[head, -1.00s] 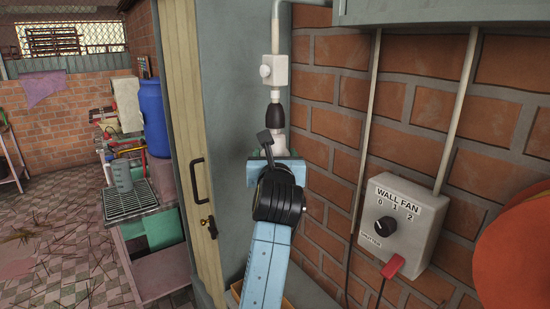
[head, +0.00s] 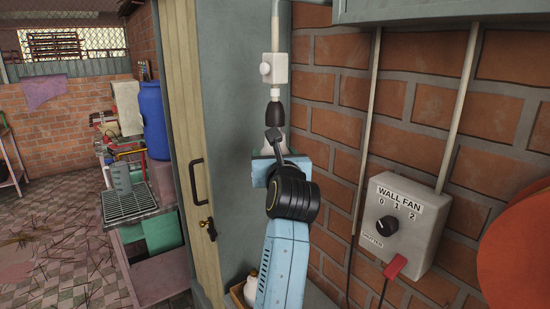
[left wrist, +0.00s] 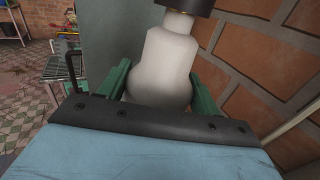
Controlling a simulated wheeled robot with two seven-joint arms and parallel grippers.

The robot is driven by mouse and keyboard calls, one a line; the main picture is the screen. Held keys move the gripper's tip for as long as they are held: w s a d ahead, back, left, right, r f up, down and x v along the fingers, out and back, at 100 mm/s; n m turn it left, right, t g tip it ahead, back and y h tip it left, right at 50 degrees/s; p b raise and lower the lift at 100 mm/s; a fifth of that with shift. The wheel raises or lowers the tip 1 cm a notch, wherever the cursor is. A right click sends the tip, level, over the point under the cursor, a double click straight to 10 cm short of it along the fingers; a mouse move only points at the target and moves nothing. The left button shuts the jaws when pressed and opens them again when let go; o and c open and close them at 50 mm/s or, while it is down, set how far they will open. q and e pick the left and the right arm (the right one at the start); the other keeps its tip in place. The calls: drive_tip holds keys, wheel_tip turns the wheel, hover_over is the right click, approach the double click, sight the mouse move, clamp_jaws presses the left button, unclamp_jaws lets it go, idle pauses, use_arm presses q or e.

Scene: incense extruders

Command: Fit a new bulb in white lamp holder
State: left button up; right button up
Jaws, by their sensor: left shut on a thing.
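A white bulb (left wrist: 165,65) stands upright between the green fingers of my left gripper (left wrist: 160,92), which is shut on its wide part. A dark, gold-edged socket (left wrist: 188,4) is right above the bulb's neck. In the head view, this dark socket (head: 275,114) hangs under a white collar (head: 276,93) and a white box on the pipe. My left gripper (head: 272,150) is just below it, and its wrist hides most of the bulb. I cannot tell whether the bulb is seated or only touching. My right gripper is not in view.
A brick wall with a WALL FAN switch box (head: 403,222) is to the right. A wooden door (head: 185,130) is to the left. An open box (head: 238,294) holding a white object (head: 255,288) is low behind my arm.

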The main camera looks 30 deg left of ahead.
sight(277, 113)
use_arm(q)
drive_tip(key=shift+n+g+y+b, duration=0.4)
drive_tip(key=shift+n+y+b, duration=0.1)
drive_tip(key=shift+b, duration=0.1)
drive_tip(key=o, duration=1.1)
drive_tip(key=shift+r, duration=0.15)
wheel_tip(277, 113, up, 10)
drive_tip(key=shift+f, duration=0.1)
drive_tip(key=shift+f+b, duration=0.1)
drive_tip(key=shift+b, duration=0.2)
